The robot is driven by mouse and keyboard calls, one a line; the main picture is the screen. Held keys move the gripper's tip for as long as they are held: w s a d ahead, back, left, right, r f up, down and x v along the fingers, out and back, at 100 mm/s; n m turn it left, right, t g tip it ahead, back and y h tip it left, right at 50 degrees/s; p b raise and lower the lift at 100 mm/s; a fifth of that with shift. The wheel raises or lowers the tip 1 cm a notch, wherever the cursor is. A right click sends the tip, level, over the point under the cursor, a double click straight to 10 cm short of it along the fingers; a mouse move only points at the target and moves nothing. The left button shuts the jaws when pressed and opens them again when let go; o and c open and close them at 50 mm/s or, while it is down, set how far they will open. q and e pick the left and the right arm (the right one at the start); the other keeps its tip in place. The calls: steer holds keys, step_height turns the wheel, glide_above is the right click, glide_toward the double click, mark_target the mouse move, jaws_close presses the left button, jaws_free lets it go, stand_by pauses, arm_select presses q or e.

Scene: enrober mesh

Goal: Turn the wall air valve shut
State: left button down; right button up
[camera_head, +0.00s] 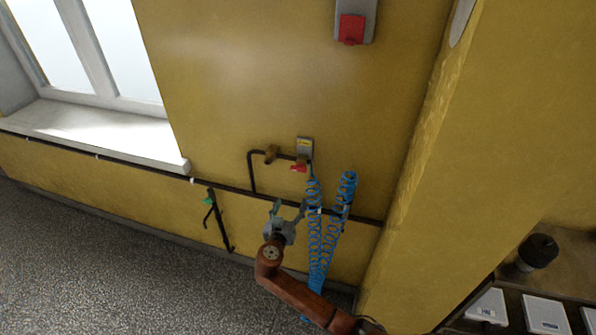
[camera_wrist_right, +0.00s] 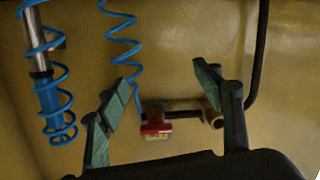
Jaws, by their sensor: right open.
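The wall air valve has a small red handle (camera_head: 299,168), which sits under a grey plate (camera_head: 304,145) on the yellow wall in the head view. The red handle (camera_wrist_right: 155,130) also shows between my fingers in the right wrist view. My right gripper (camera_head: 289,207) is below the valve and apart from it, with its fingers pointing up. My right gripper (camera_wrist_right: 165,85) is open and empty. My left gripper is in neither view.
Blue coiled air hoses (camera_head: 316,225) hang just right of my right gripper. A green-handled valve (camera_head: 208,201) is farther left. A wall pillar (camera_head: 430,190) stands at right.

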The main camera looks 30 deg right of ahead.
mark_target(298, 170)
step_height(298, 170, up, 11)
steer(key=s+m+h, duration=0.1)
steer(key=m+h, duration=0.1)
steer(key=m, duration=0.1)
steer(key=x, duration=0.7)
steer(key=shift+w+r, duration=0.15)
steer(key=c, duration=1.2)
